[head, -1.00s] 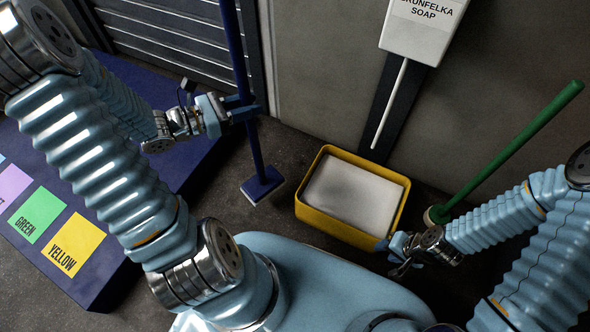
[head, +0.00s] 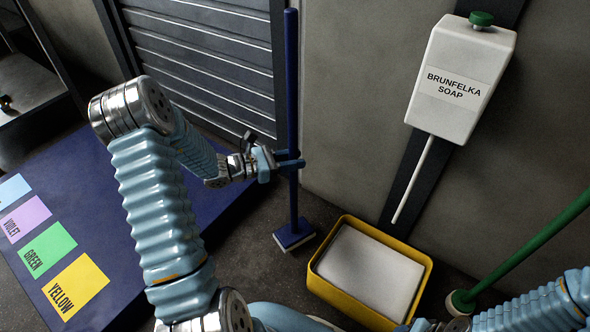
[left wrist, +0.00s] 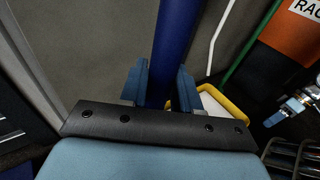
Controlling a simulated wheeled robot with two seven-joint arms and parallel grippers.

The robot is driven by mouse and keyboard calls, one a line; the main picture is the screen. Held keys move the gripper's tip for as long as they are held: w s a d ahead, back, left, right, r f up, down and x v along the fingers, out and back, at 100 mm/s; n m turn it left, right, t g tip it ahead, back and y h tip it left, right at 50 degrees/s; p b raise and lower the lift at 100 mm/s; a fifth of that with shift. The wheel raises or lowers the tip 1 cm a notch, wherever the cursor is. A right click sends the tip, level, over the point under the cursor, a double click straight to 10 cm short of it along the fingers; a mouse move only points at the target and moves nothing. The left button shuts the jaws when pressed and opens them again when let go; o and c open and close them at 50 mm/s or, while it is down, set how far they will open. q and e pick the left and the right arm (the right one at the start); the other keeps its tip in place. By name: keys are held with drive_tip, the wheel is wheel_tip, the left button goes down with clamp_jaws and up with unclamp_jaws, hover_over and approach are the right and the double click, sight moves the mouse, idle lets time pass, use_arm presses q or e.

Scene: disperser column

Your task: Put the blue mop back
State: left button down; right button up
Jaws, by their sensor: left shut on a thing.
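The blue mop (head: 292,95) stands nearly upright in the head view, its flat blue head (head: 294,236) low down, just left of the yellow tub. I cannot tell whether the head touches the floor. My left gripper (head: 291,164) is shut on the mop's handle at about mid-height. The left wrist view shows the blue handle (left wrist: 176,45) between the two blue fingers (left wrist: 160,88). My right gripper is mostly cut off at the bottom edge of the head view. Part of it shows at the right of the left wrist view (left wrist: 290,108), its jaws unclear.
A yellow tub (head: 427,285) with a pale filling stands right of the mop. A green-handled mop (head: 535,240) leans farther right. A white soap dispenser (head: 462,80) hangs on the wall. A dark blue platform (head: 95,190) with colour-named labels lies left. A slatted shutter (head: 205,60) is behind.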

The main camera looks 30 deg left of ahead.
use_arm(q)
drive_tip(key=shift+w+f+b, duration=0.1)
drive_tip(key=shift+w+f, duration=0.15)
drive_tip(key=shift+f, duration=0.5)
drive_tip(key=shift+w+f+b, duration=0.15)
drive_tip(key=shift+w+f, duration=0.05)
drive_tip(key=shift+f, duration=0.5)
drive_tip(key=shift+w+f+b, duration=0.1)
drive_tip(key=shift+w+f, duration=0.15)
drive_tip(key=shift+f, duration=0.65)
drive_tip(key=c, duration=0.8)
unclamp_jaws()
drive_tip(key=shift+f, duration=0.1)
